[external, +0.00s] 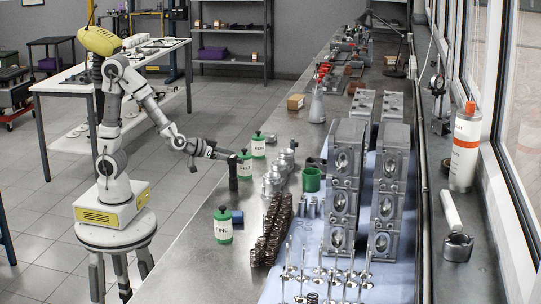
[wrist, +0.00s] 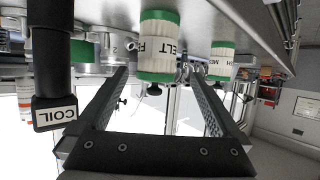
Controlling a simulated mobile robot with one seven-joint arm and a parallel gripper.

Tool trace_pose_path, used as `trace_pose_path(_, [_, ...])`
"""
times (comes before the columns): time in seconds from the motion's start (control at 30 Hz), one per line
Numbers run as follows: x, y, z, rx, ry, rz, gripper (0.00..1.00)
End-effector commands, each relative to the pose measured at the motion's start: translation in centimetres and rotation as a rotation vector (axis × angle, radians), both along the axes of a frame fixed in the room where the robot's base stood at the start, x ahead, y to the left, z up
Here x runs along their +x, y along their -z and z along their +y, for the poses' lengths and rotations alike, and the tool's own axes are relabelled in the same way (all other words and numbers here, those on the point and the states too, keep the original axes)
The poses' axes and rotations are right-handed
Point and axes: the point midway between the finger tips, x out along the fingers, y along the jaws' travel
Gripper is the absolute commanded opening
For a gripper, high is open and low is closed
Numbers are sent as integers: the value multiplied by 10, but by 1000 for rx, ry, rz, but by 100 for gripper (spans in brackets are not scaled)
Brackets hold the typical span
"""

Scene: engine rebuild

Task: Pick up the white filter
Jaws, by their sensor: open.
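Three white canisters with green ends stand on the bench. Their labels differ, and I cannot tell which one the task means by the white filter. The FELT canister (external: 244,166) is just ahead of my gripper (external: 231,154). In the wrist view, the FELT canister (wrist: 160,47) appears upside down between the open, empty fingers (wrist: 157,76), beyond their tips. The MESH canister (external: 258,147) is behind it and also shows in the wrist view (wrist: 221,62). The FINE canister (external: 223,226) stands nearer the camera.
A black COIL cylinder (external: 233,174) stands close beside my gripper; it looms at the left in the wrist view (wrist: 52,70). Metal parts (external: 272,182), dark springs (external: 271,228) and a green cup (external: 312,179) are to the right. Bare bench (external: 190,262) lies at the front left.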

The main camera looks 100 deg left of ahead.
Motion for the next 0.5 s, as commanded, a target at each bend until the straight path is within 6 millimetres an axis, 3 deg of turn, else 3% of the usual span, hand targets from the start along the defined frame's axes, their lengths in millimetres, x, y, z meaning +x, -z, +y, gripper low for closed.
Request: trace_pose_path(0.5, [39, 24, 26, 0, 0, 0, 100])
